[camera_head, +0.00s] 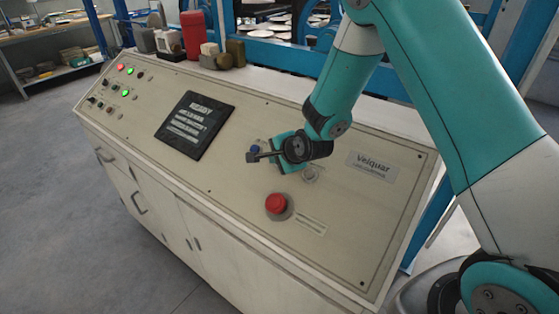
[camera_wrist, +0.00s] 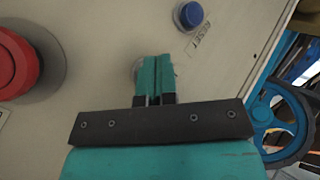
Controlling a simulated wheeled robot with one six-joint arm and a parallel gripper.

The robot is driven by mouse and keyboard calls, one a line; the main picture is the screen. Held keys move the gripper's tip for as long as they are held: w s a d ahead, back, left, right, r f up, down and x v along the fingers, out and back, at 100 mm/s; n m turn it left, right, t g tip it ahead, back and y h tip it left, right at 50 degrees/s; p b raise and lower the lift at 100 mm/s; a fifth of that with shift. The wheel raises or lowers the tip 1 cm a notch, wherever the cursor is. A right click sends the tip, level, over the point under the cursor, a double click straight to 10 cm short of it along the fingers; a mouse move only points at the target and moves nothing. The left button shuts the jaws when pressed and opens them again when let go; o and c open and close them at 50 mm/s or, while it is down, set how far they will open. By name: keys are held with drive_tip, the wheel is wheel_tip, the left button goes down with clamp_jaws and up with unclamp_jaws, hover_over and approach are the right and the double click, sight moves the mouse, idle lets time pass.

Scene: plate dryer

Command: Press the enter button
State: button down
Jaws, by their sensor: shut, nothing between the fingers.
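A pale round button (camera_head: 310,175) sits on the sloping panel, right of my gripper in the head view; I cannot read an enter label on it. In the wrist view a pale round button (camera_wrist: 137,68) is mostly hidden behind the fingers. My gripper (camera_wrist: 155,62) is shut and empty, its teal fingers pointing at the panel. In the head view my gripper (camera_head: 284,158) is low over the panel, between the blue button and the pale one. I cannot tell whether the fingertips touch anything. A blue button (camera_wrist: 188,15) marked RESET is beyond the fingertips.
A red mushroom button (camera_head: 276,203) is nearby; it also fills the left of the wrist view (camera_wrist: 14,62). A dark screen (camera_head: 195,125) and small lit buttons lie further left on the console. Several boxes and a red container (camera_head: 192,35) stand on its back edge.

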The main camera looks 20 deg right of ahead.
drive_tip(key=shift+w+d+f+b, duration=0.15)
drive_tip(key=shift+f+b, duration=0.15)
drive_tip(key=shift+f, duration=0.05)
idle(0.3)
drive_tip(key=shift+r, duration=0.1)
drive_tip(key=shift+s+a+r+p, duration=0.15)
drive_tip(key=shift+a+r+p, duration=0.05)
drive_tip(key=shift+r+p, duration=0.15)
drive_tip(key=shift+s+a+r+p, duration=0.15)
drive_tip(key=shift+r+p, duration=0.05)
drive_tip(key=shift+r, duration=0.1)
drive_tip(key=r+p, duration=0.1)
drive_tip(key=s+a+r+p, duration=0.1)
drive_tip(key=r, duration=0.1)
drive_tip(key=a+r+p, duration=0.1)
drive_tip(key=shift+s+r, duration=0.15)
idle(0.5)
idle(0.6)
